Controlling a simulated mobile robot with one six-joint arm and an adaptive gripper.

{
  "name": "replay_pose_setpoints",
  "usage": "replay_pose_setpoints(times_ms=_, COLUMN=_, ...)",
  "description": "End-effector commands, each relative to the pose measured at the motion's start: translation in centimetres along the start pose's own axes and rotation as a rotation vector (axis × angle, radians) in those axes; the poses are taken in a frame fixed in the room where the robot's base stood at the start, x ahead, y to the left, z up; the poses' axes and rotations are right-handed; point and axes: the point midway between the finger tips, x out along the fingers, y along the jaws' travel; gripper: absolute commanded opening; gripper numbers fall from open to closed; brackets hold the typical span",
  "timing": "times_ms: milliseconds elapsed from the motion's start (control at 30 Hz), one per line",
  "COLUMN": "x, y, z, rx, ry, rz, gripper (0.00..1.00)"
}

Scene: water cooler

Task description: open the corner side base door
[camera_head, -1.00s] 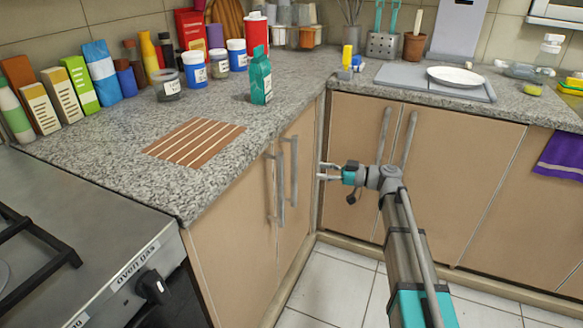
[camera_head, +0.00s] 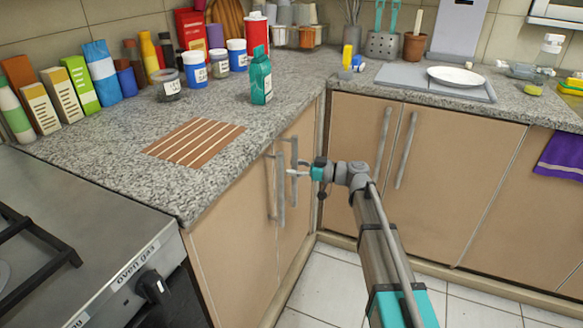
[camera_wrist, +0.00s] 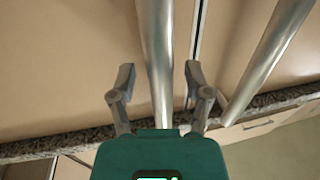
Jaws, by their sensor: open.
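The corner side base door (camera_head: 299,205) is the narrow beige panel of the left cabinet run, next to the inner corner. It looks shut. Its upright bar handle (camera_head: 294,180) is grey metal. My gripper (camera_head: 297,171) is at this handle, with its fingers pointing left. In the wrist view my gripper (camera_wrist: 160,74) is open, with one finger on each side of a metal bar handle (camera_wrist: 155,40). The fingers show gaps to the bar. A second bar handle (camera_wrist: 268,58) runs to the right, beyond the door seam.
The neighbouring left door (camera_head: 230,250) has its own handle (camera_head: 272,185) close by. The granite worktop (camera_head: 120,150) overhangs the doors and bears a green bottle (camera_head: 261,78). Cabinet doors (camera_head: 450,170) with handles stand to the right. The tiled floor (camera_head: 330,275) is clear.

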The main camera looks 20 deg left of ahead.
Motion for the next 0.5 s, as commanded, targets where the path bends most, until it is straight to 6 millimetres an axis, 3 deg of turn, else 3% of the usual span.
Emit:
replay_pose_setpoints(times_ms=100, x=-0.02, y=0.00, z=0.00, rx=0.000, ry=0.000, rz=0.000, gripper=0.60)
replay_pose_setpoints(times_ms=400, x=-0.04, y=0.01, z=0.00, rx=0.000, ry=0.000, rz=0.000, gripper=0.04)
replay_pose_setpoints(times_ms=500, x=-0.04, y=0.03, z=0.00, rx=0.000, ry=0.000, rz=0.000, gripper=0.00)
